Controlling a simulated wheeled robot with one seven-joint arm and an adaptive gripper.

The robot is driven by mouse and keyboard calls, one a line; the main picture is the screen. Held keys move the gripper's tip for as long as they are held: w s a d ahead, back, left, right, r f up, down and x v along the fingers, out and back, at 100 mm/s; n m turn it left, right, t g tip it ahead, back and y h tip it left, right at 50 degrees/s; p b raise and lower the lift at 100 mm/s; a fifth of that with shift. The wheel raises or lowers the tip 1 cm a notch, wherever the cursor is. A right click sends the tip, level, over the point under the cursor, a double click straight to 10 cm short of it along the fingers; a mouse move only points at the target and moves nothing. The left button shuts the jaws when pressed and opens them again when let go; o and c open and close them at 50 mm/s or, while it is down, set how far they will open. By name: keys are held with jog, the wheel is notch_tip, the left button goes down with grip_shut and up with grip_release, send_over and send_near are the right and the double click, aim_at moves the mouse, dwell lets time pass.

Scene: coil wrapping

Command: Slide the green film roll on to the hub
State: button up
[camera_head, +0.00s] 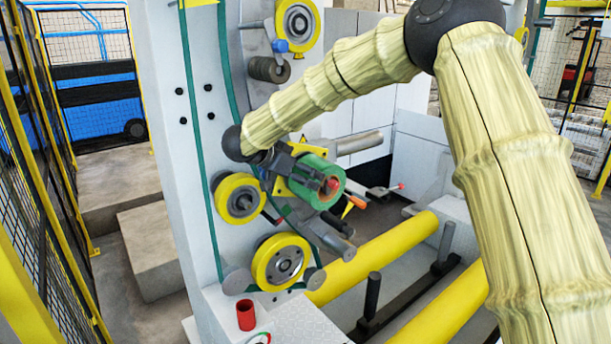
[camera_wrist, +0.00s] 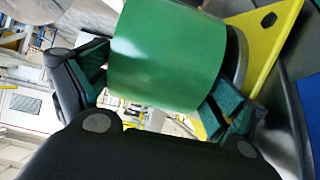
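The green film roll (camera_head: 314,195) is at my gripper (camera_head: 308,178), in front of the machine's white upright panel. Its open core faces right and looks reddish-brown inside. In the wrist view, the roll (camera_wrist: 168,52) lies between my two fingers, one pad along its left edge and the other against its lower right. My gripper appears shut on it. A dark round rim (camera_wrist: 238,62) and a yellow plate (camera_wrist: 266,38) sit close beyond the roll's right end. The hub cannot be clearly made out, and I cannot tell whether the roll is around it.
Yellow-rimmed wheels (camera_head: 239,199) and (camera_head: 281,262) stand left of and below the roll. A grey roller (camera_head: 359,143) juts out to its right. A red cup (camera_head: 246,315) stands on the front ledge. Long yellow rollers (camera_head: 372,260) cross the lower right.

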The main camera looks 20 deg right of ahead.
jog(key=shift+a+f, duration=0.1)
jog(key=shift+f, duration=0.05)
jog(key=v, duration=1.2)
